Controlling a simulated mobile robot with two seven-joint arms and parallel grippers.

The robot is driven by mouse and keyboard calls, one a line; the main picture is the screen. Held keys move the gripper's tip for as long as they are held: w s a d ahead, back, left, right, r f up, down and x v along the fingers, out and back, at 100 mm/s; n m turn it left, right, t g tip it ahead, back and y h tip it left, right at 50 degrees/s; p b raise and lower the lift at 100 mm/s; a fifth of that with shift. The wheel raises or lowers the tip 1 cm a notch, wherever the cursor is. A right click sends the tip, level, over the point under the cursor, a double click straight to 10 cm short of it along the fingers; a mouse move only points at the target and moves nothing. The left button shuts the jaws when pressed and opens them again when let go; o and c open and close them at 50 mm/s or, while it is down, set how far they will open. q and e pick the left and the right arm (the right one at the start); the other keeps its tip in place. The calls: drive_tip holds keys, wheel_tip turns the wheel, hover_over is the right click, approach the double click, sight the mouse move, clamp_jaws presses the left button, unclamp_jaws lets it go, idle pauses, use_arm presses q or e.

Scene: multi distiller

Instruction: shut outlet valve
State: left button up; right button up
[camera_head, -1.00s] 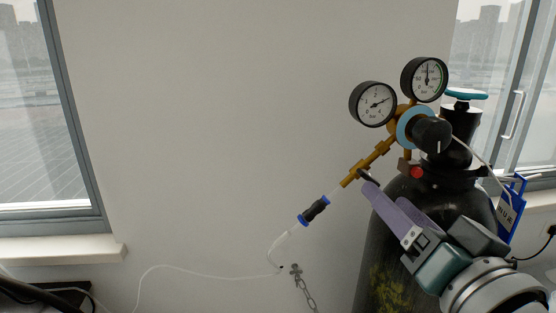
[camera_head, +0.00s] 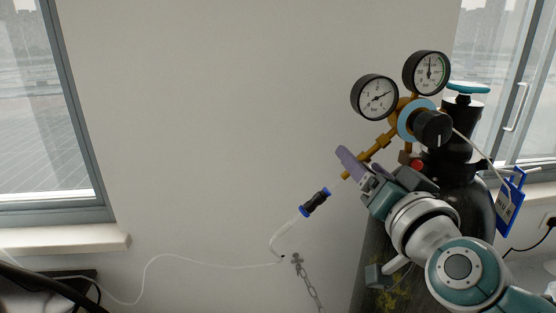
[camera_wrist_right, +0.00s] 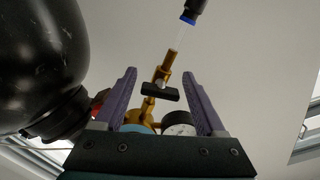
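The outlet valve is a small black bar handle (camera_wrist_right: 160,91) on the brass outlet pipe, seen in the right wrist view. The handle lies crosswise to the pipe. My right gripper (camera_wrist_right: 160,73) is open, with one purple finger on each side of the handle and clear gaps to both. In the head view the right gripper (camera_head: 350,160) is at the lower end of the brass pipe (camera_head: 383,141), and the valve handle is hidden or too small to tell there. My left gripper is not in view.
Two pressure gauges (camera_head: 375,97) and a black knob (camera_head: 433,128) sit above the pipe. The dark gas cylinder (camera_head: 481,206) stands behind my right arm. A blue-ended black connector (camera_head: 314,202) with a clear hose hangs below left. The wall at left is free.

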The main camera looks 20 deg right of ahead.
clamp_jaws()
drive_tip(key=shift+m, duration=0.9)
drive_tip(key=shift+o, duration=1)
unclamp_jaws()
drive_tip(key=v, duration=1)
drive_tip(key=shift+b, duration=0.45)
